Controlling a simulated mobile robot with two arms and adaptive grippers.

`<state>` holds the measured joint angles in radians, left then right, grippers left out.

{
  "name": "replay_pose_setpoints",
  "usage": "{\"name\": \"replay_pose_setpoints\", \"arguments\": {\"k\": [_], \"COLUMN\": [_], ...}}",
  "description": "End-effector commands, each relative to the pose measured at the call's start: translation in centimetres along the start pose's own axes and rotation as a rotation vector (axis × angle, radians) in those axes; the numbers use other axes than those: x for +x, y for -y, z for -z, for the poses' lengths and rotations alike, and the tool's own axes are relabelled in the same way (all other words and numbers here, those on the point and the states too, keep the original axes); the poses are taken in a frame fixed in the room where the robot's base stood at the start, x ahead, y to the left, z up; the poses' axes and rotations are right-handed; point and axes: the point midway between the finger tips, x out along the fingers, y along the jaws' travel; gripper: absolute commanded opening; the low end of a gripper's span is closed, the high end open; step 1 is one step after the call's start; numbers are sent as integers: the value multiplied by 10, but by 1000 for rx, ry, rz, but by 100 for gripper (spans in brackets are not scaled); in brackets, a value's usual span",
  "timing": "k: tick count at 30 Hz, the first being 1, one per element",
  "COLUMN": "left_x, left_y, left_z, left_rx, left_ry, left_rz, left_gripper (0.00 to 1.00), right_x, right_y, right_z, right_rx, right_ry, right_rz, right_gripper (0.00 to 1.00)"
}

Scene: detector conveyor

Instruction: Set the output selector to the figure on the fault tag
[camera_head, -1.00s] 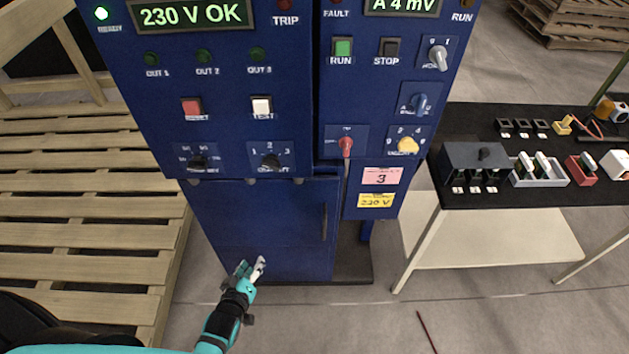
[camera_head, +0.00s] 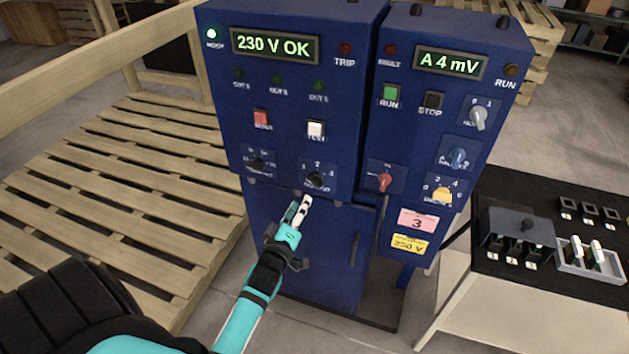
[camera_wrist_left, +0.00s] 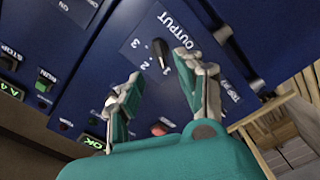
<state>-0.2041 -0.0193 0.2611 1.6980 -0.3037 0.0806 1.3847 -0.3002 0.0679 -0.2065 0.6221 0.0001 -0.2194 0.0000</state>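The output selector (camera_head: 315,179) is a black knob on the left blue cabinet, with the figures 1, 2 and 3 around it. It also shows in the left wrist view (camera_wrist_left: 161,56), beside the word OUTPUT; I cannot tell surely which figure it points to. The pink fault tag (camera_head: 417,222) on the right cabinet reads 3. My left gripper (camera_head: 301,202) is just below and left of the selector. In the left wrist view its fingers (camera_wrist_left: 158,68) are apart, with the knob beyond and between the tips; no contact is visible. My right gripper is out of view.
Another black knob (camera_head: 257,164) sits left of the selector, with a red button (camera_head: 261,118) and a white test button (camera_head: 316,129) above. A red knob (camera_head: 384,181) is to the right. A cabinet door handle (camera_head: 354,249) is below. A wooden pallet (camera_head: 130,190) stands left.

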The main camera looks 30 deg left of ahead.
Motion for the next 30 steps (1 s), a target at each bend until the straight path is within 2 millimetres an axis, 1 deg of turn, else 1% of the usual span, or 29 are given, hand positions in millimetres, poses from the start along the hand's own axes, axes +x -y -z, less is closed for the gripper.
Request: {"name": "replay_pose_setpoints", "arguments": {"k": [1,6,9,12,15,18,26,27,30], "left_x": [13,50,68,82,91,96,97,97,97], "left_y": [-3,-2,-1,0,0,0,0,0,0], "left_z": [2,1,1,1,0,0,0,0,0], "left_rx": [0,0,-1,0,0,1,1,1,1], "left_ry": [-1,-1,-1,-1,-1,0,0,0,0], "left_rz": [-1,1,0,1,1,1,1,1,1], "left_gripper": [38,38,38,38,38,38,38,36,23], "right_x": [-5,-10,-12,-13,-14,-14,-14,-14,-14], "right_y": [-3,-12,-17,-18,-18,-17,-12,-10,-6], "right_z": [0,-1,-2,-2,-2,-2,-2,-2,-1], "right_rx": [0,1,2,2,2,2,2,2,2], "right_ry": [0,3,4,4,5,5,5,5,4], "right_rz": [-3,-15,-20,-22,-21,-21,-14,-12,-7], "right_gripper": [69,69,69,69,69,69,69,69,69]}}
